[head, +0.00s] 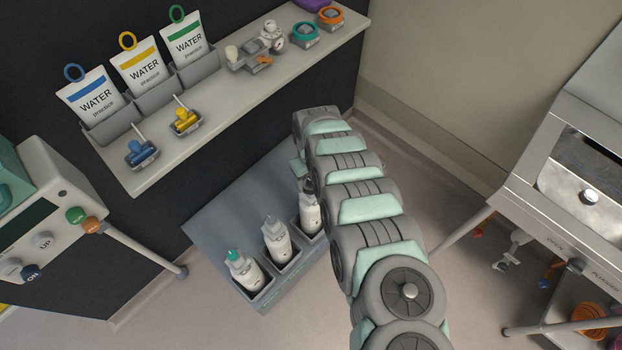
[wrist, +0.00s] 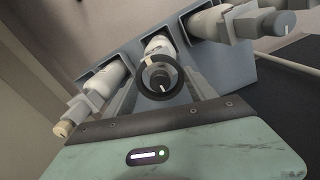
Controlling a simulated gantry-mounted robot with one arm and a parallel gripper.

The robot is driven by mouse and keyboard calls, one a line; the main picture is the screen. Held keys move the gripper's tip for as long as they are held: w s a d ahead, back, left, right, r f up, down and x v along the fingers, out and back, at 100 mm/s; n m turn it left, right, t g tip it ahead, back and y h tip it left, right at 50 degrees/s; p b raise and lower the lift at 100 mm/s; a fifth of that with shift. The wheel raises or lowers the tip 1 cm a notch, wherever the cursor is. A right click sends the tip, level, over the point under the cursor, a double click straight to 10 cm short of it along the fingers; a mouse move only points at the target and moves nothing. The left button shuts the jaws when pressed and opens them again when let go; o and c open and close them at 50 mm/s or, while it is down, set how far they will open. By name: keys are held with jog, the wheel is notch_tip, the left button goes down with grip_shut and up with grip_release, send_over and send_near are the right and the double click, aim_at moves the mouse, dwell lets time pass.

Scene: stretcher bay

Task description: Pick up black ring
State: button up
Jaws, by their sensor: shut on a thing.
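The black ring (wrist: 161,80) is in the middle of the wrist view, with its opening facing the camera. My gripper (wrist: 160,84) is shut on it, with a grey finger on each side of the ring. Behind the ring, the middle white bottle (wrist: 158,44) stands in a slot of the blue-grey rack (wrist: 236,66). I cannot tell whether the ring is joined to this bottle. In the head view my arm covers the ring and my gripper's fingertips.
The rack also shows in the head view (head: 225,213), with several white bottles (head: 276,241) in it. A wall shelf (head: 220,112) above it carries water pouches and coloured clamps. A control box (head: 45,215) stands left and a metal cabinet (head: 530,187) right.

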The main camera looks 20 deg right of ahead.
jog(key=shift+r+p, duration=1.3)
jog(key=shift+r, duration=0.3)
